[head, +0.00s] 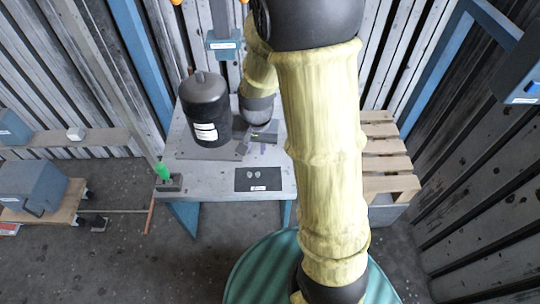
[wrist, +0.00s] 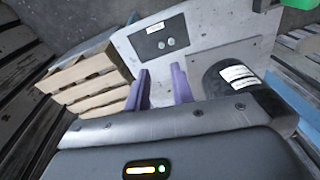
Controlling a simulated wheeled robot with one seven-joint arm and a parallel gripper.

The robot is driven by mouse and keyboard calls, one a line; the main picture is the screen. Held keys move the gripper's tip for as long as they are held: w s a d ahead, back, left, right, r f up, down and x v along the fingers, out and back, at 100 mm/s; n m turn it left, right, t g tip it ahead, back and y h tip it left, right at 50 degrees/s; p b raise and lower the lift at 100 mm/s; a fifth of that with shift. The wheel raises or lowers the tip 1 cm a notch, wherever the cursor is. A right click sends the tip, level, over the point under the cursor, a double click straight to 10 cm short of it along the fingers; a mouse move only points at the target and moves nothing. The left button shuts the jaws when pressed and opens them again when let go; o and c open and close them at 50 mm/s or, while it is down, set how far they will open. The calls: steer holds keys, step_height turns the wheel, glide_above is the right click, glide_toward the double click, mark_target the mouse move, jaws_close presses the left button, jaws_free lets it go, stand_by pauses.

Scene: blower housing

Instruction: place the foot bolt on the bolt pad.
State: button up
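The bolt pad, a dark rectangular mat with a white label, lies on the grey table near its front edge in the head view (head: 243,185) and shows at the top of the wrist view (wrist: 148,45). I cannot tell which is the foot bolt. My gripper, with purple fingers (wrist: 166,86), is apart-fingered with nothing visible between them. In the head view my gripper (head: 252,147) is over the table behind the pad, partly hidden by my arm.
A black cylinder (head: 207,112) with a white label stands on the table (head: 220,178) left of my gripper. A wooden pallet (head: 388,155) is to the right. A small stand with a green top (head: 163,172) sits at the table's left corner. Bare tabletop surrounds the pad.

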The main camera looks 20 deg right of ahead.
steer(key=s+d+r+n+t, duration=0.1)
steer(key=s+r+n, duration=0.4)
steer(key=s, duration=0.4)
steer(key=shift+d+r, duration=0.2)
steer(key=shift+r, duration=0.05)
steer(key=shift+w, duration=0.1)
step_height(320, 180, up, 22)
steer(key=p, duration=2.2)
steer(key=shift+r, duration=0.15)
